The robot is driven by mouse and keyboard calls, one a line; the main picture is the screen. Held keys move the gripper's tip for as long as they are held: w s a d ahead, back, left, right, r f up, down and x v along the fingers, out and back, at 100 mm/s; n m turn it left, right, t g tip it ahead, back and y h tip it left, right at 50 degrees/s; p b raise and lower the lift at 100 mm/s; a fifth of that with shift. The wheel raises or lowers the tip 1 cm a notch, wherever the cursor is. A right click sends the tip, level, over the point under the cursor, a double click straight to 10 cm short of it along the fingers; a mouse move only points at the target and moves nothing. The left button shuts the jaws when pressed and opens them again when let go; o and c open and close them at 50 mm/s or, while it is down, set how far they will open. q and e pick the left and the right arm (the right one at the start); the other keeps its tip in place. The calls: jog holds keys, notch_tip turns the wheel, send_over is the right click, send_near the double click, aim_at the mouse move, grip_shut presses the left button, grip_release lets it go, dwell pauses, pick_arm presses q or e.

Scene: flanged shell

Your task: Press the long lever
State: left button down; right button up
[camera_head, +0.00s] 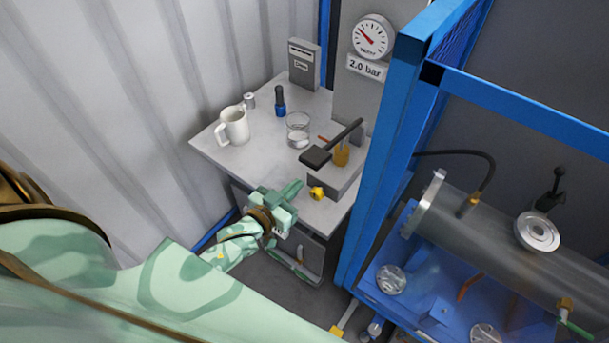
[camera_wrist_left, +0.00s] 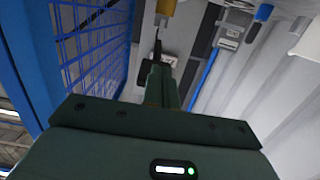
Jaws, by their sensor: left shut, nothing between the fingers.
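The long lever (camera_head: 332,143) is a black bar with a flat dark pad at its near end. It slants over a grey pump block (camera_head: 338,180) on the right side of the small table. My left gripper (camera_head: 293,188), pale green, is shut and empty. In the head view it appears in front of the table's near edge, below and left of the lever's pad, with a visible gap between them. In the left wrist view the shut fingers (camera_wrist_left: 160,82) point toward a thin black bar (camera_wrist_left: 157,46), probably the lever. My right gripper is not in view.
The table (camera_head: 215,147) holds a white jug (camera_head: 234,126), a glass bowl (camera_head: 298,127), a blue bottle (camera_head: 280,104) and a grey box (camera_head: 304,66). A yellow knob (camera_head: 317,193) sits by the block. A dial gauge (camera_head: 373,37) stands behind. A blue frame (camera_head: 378,170) bounds the right side.

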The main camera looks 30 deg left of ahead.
pick_arm(q)
jog(key=s, duration=0.3)
jog(key=s+a, duration=0.1)
jog(key=shift+s+r, duration=0.2)
jog(key=shift+r, duration=0.05)
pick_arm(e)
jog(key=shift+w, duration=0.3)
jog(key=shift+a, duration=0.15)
